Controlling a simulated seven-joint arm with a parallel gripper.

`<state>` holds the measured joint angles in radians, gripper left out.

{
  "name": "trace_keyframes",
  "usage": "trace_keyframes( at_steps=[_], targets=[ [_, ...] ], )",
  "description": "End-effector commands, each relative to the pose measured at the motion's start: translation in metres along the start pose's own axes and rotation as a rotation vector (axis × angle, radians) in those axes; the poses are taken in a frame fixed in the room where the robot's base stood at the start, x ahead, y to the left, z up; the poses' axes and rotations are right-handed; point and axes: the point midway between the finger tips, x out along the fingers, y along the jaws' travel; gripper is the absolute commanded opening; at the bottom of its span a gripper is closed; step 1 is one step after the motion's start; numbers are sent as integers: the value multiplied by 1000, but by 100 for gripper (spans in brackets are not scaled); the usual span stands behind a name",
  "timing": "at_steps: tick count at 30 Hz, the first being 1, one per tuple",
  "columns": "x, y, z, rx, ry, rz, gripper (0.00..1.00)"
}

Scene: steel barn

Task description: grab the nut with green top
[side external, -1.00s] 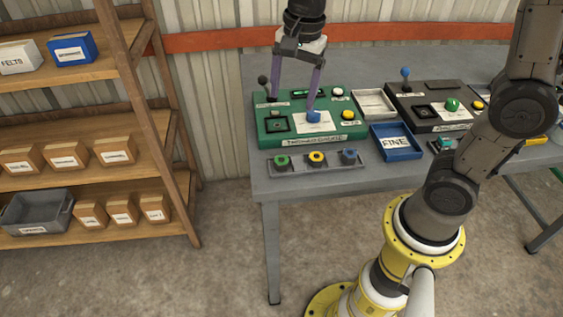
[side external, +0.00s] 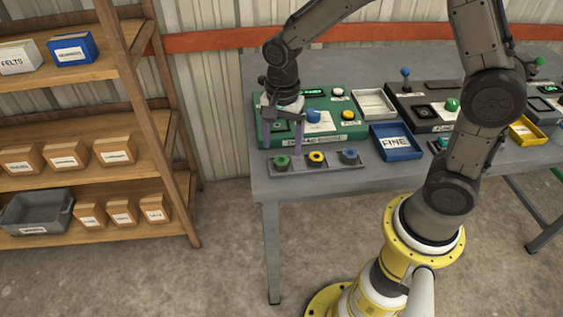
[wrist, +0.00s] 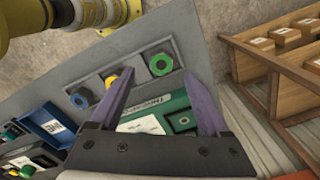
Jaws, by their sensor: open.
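The nut with green top (side external: 281,161) sits at the left end of a grey tray (side external: 335,165) on the table, beside a yellow-topped nut (side external: 317,157) and a blue-topped nut (side external: 349,155). In the wrist view the green nut (wrist: 161,64) shows as a green ring on a dark hexagonal base, beyond my fingertips and roughly between them. My gripper (side external: 283,150) is open and empty, with purple fingers pointing down just above and behind the green nut. It also shows in the wrist view (wrist: 160,78). Any gap between fingers and nut is hard to judge.
A green control box (side external: 325,137) stands right behind the tray, with a blue knob (side external: 313,116) on it. A blue bin marked FINE (side external: 396,142) and a white tray (side external: 374,103) are to the right. The table's front edge is clear.

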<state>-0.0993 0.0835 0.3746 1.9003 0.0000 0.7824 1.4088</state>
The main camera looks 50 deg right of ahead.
Motion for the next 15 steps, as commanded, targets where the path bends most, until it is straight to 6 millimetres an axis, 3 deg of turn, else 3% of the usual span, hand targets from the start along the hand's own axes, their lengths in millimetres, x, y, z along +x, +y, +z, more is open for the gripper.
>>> trace_keyframes(
  at_steps=[7,15],
  targets=[
    [36,-2,6,0,-1,5,80],
    [46,-2,6,0,0,1,80]
  ],
)
